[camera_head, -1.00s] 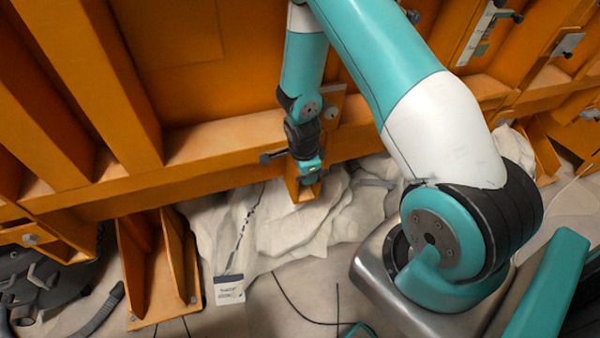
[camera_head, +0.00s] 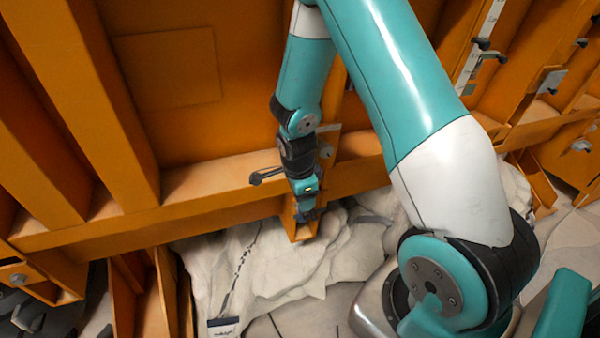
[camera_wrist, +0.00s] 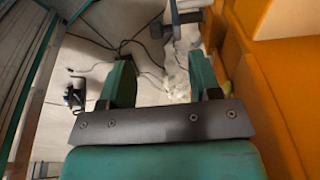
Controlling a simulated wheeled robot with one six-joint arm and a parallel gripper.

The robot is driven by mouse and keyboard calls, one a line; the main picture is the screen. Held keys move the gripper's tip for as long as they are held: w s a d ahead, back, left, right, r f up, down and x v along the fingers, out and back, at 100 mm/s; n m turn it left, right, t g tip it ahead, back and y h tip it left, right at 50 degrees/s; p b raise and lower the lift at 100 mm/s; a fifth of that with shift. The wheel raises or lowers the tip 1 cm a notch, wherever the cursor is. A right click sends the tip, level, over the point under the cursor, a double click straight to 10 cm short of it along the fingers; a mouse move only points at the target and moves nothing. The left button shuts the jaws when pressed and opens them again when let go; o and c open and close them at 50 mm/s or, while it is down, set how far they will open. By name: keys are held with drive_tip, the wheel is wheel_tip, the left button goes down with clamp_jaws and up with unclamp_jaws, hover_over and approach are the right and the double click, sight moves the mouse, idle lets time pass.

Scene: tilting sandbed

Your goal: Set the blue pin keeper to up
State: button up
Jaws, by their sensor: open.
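I cannot pick out a blue pin keeper for certain in either view. In the head view, a pale plate with dark-ended latch parts (camera_head: 488,50) is on the orange frame at upper right. A grey latch plate (camera_head: 550,80) sits to its right. My gripper (camera_head: 305,213) points down in front of the orange beam, left of these parts, and is small and partly hidden there. In the wrist view my gripper (camera_wrist: 161,78) is open, its two teal fingers apart with nothing between them. A dark bar on a pale part (camera_wrist: 183,18) shows beyond the right finger.
The orange frame (camera_head: 225,75) with its ribs and lower beam (camera_head: 150,222) stands close behind my arm. Pale crumpled material (camera_head: 290,265) lies on the floor below. An orange wall (camera_wrist: 265,90) runs close along the right of the wrist view. Cables lie on the floor.

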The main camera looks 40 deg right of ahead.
drive_tip(key=v, duration=0.9)
drive_tip(key=shift+a+r, duration=0.15)
drive_tip(key=shift+r, duration=0.05)
drive_tip(key=shift+s, duration=0.1)
drive_tip(key=s+a+r+n+y, duration=0.2)
drive_tip(key=s+a+r+n, duration=0.2)
drive_tip(key=n, duration=0.5)
drive_tip(key=s+a+r+n+y, duration=0.2)
drive_tip(key=s+a+r+n, duration=0.3)
drive_tip(key=s+a+n, duration=0.3)
drive_tip(key=s+a+r+n+g+y, duration=0.1)
drive_tip(key=s+a+r+n+y, duration=0.1)
drive_tip(key=s+a+r+n, duration=0.2)
drive_tip(key=s+a+n, duration=0.3)
drive_tip(key=a+n, duration=0.3)
drive_tip(key=n, duration=0.2)
drive_tip(key=shift+a+r, duration=0.25)
